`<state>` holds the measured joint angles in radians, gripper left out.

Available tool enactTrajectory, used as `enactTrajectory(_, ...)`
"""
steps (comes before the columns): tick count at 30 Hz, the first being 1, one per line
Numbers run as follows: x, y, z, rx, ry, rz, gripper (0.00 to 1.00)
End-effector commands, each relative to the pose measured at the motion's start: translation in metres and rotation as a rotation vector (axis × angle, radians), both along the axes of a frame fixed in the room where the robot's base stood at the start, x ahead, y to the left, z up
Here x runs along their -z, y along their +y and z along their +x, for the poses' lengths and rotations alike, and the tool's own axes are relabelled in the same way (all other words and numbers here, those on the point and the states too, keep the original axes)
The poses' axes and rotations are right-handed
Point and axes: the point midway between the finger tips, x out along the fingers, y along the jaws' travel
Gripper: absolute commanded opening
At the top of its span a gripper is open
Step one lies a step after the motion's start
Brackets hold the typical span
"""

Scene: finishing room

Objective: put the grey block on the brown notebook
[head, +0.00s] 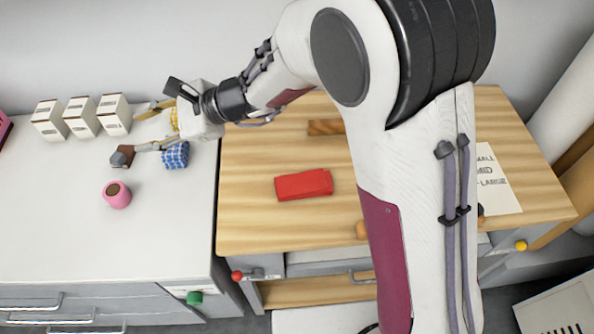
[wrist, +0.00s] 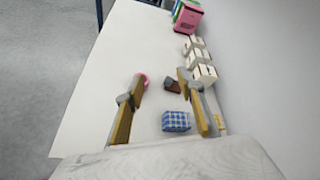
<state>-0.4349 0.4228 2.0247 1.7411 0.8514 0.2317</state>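My gripper (head: 138,131) is open over the white counter at left, its two yellow-brown fingers well apart; it also shows in the wrist view (wrist: 160,77). A small dark brown piece (head: 126,150) lies close by the lower fingertip, with a grey part at its left that may be the fingertip. In the wrist view the brown piece (wrist: 172,86) shows between the fingers, nearer the right one. I cannot clearly make out a separate grey block. A flat brown item (head: 325,127), possibly the notebook, lies on the wooden table, partly hidden by my arm.
A blue checked block (head: 175,155) and a pink cup (head: 117,195) stand near the fingers. White boxes (head: 82,117) stand at the back of the counter. A red box (head: 304,185) lies on the wooden table (head: 255,210). The counter's front is clear.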

Motion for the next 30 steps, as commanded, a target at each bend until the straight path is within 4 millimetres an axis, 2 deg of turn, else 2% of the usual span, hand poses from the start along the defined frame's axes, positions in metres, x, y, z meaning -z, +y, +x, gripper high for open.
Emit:
enactTrajectory(3, -0.019, -0.021, -0.014, -0.059, -0.084, -0.044, 0.38)
enactTrajectory(12, -0.048, -0.078, -0.054, -0.209, -0.285, -0.188, 0.38)
enactTrajectory(21, -0.061, -0.140, -0.092, -0.344, -0.473, -0.365, 0.38)
enactTrajectory(30, -0.064, -0.208, -0.128, -0.469, -0.637, -0.574, 0.38)
